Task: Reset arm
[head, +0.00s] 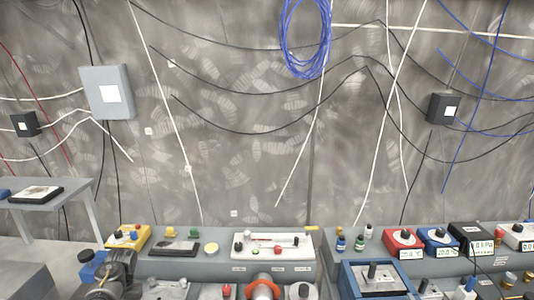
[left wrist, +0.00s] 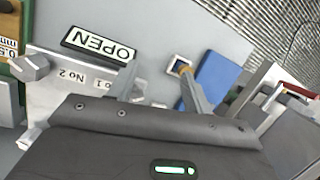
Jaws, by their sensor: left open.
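My left gripper (left wrist: 157,80) shows in the left wrist view with its two grey fingers spread apart and nothing between them. An OPEN sign (left wrist: 98,44) and a plate with a "No 2" label (left wrist: 77,74) lie beyond the left finger. A small square fitting with an orange-brown part (left wrist: 179,65) and a blue block (left wrist: 212,82) are beyond the right finger. I cannot tell whether the fingers touch any of these. My right gripper is in neither view.
In the head view, a grey bench carries a yellow box (head: 128,237), a white panel (head: 272,245), a red box (head: 403,242) and a blue tray (head: 347,282). A side table (head: 75,188) stands at the left. Cables hang on the wall behind.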

